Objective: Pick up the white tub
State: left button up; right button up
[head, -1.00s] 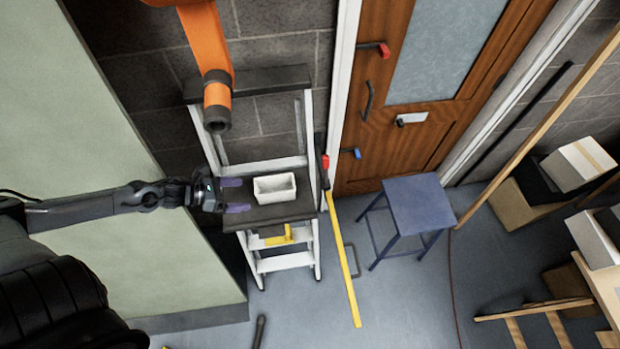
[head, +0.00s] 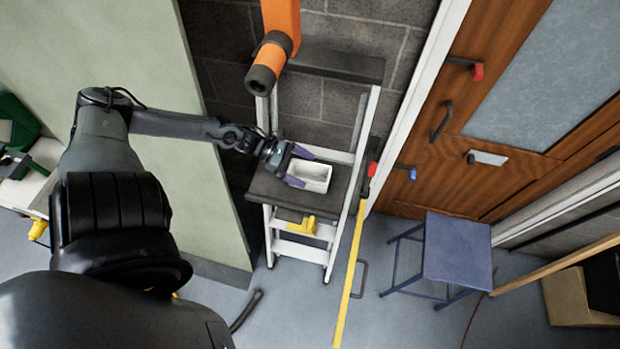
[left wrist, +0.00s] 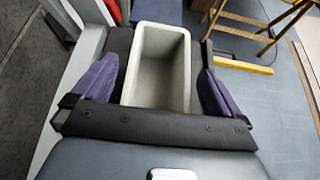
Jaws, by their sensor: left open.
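The white tub (head: 316,176) is a small open rectangular box, upright on the dark top platform of the stepladder (head: 268,188). My left gripper (head: 299,168) is open at the tub's left end, with its purple fingers along the tub's two long sides. In the left wrist view the tub (left wrist: 185,60) lies between the two spread fingers of the left gripper (left wrist: 158,92). The tub looks empty inside. I cannot tell whether either finger touches it. My right gripper is not in view.
An orange cylinder-ended object (head: 272,55) hangs just above and behind the platform. A yellow strip (head: 349,270) leans by the ladder's right side. A blue stool (head: 457,248) stands to the right, before the wooden door (head: 440,165). A green wall panel (head: 170,80) is at left.

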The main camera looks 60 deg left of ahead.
pick_arm(q)
jog(key=shift+x, duration=1.4)
jog(key=c, duration=1.1)
jog(key=shift+r, duration=0.2)
